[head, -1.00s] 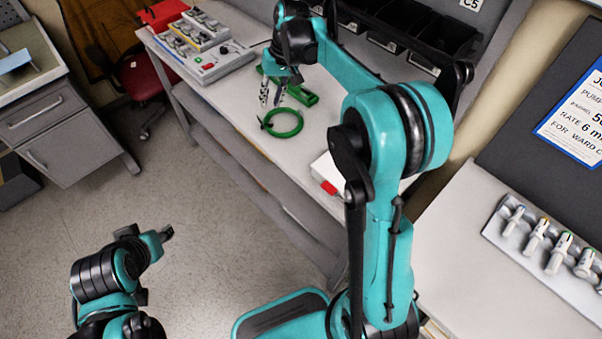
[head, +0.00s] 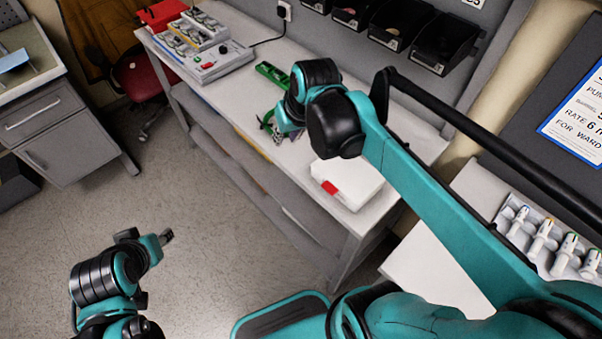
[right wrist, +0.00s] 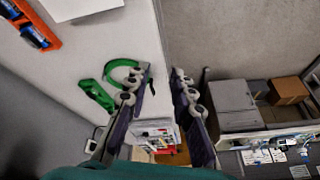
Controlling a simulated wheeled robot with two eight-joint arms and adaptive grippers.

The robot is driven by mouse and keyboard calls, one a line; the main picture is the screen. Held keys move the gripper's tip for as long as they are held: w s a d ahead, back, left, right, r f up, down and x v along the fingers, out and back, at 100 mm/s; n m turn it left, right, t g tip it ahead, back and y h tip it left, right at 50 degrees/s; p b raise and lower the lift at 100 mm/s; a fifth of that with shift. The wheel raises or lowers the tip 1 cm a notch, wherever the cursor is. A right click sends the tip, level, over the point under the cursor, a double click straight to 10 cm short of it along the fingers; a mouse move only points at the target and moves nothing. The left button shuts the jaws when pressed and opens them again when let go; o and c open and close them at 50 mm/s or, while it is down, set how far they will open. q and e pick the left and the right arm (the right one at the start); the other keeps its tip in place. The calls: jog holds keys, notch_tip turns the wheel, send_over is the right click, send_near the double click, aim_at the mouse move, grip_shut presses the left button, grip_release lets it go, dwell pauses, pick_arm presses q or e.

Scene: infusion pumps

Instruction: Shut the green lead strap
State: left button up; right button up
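The green lead strap lies on the bench as a curved loop. In the head view my right gripper hides most of it, and only a bit of green (head: 267,119) shows. In the right wrist view the strap (right wrist: 118,67) shows left of my gripper, its right side partly behind the left finger; I cannot tell whether its ends meet. My right gripper (right wrist: 163,80) is open with nothing between its fingers; in the head view it (head: 277,130) is over the strap's near side. My left gripper (head: 160,240) is over the floor, its finger opening unclear.
A green bar-shaped piece (head: 272,72) lies beyond the strap. A white box with a red patch (head: 347,182) stands right of my right gripper. A device with a red switch (head: 207,62) is at the bench's far left. Black bins (head: 445,48) hang at the back.

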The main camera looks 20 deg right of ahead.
jog(key=s+f+t, duration=0.2)
jog(key=s+f, duration=0.2)
jog(key=s, duration=0.4)
jog(key=shift+s+f+h+b, duration=0.2)
jog(key=shift+f+h+b, duration=0.1)
jog(key=shift+b, duration=0.1)
jog(key=shift+f, duration=0.1)
